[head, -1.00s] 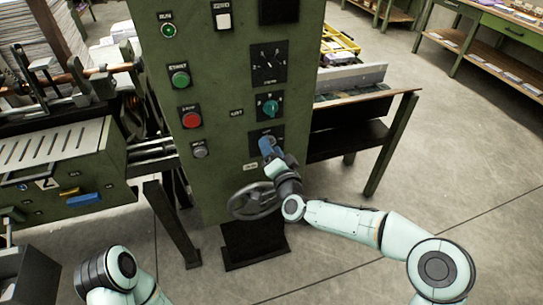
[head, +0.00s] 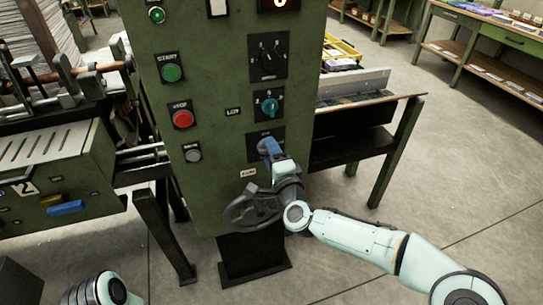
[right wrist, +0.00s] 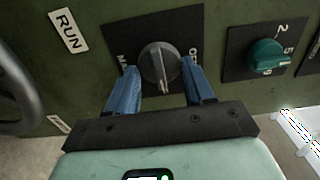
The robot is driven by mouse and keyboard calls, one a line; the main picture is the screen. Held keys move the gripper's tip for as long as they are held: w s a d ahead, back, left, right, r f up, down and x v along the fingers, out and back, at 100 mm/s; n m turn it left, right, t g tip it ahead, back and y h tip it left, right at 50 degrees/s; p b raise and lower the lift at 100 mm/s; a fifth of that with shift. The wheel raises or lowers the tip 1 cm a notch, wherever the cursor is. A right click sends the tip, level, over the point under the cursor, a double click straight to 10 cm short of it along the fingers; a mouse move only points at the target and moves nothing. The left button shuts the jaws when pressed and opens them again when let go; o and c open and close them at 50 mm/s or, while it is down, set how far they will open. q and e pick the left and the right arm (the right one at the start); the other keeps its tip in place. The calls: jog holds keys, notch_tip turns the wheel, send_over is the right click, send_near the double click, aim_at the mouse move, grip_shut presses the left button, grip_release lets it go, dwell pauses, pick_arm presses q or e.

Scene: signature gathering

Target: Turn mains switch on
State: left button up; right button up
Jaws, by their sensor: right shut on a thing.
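The mains switch is a grey rotary knob (right wrist: 158,66) on a dark plate, lettered at both sides and partly covered by my fingers. A pale line on the knob points down toward my wrist in the right wrist view. My right gripper (right wrist: 161,82) has a blue finger on each side of the knob and is shut on it. In the head view my right gripper (head: 268,147) is at the lowest dark plate of the green panel (head: 218,75), hiding the knob. My left arm (head: 103,290) shows at the bottom left; its gripper is out of view.
A teal knob (head: 267,107) sits just above the switch. A handwheel (head: 248,210) is close below my right gripper. Green (head: 171,71) and red (head: 183,117) buttons are on the panel's left. A glowing digit (head: 284,3) shows at the top edge. Open floor lies at right.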

pick_arm(q)
jog(key=shift+s+f, duration=0.1)
jog(key=shift+s, duration=0.05)
pick_arm(e)
jog(key=o, duration=1)
jog(key=shift+s, duration=0.1)
pick_arm(q)
jog(key=r, duration=0.1)
jog(key=w+p, duration=0.1)
jog(key=w+r, duration=0.1)
jog(key=shift+d+r+t, duration=0.3)
jog(key=shift+r, duration=0.05)
pick_arm(e)
jog(key=v, duration=1.3)
jog(key=shift+s+d, duration=0.1)
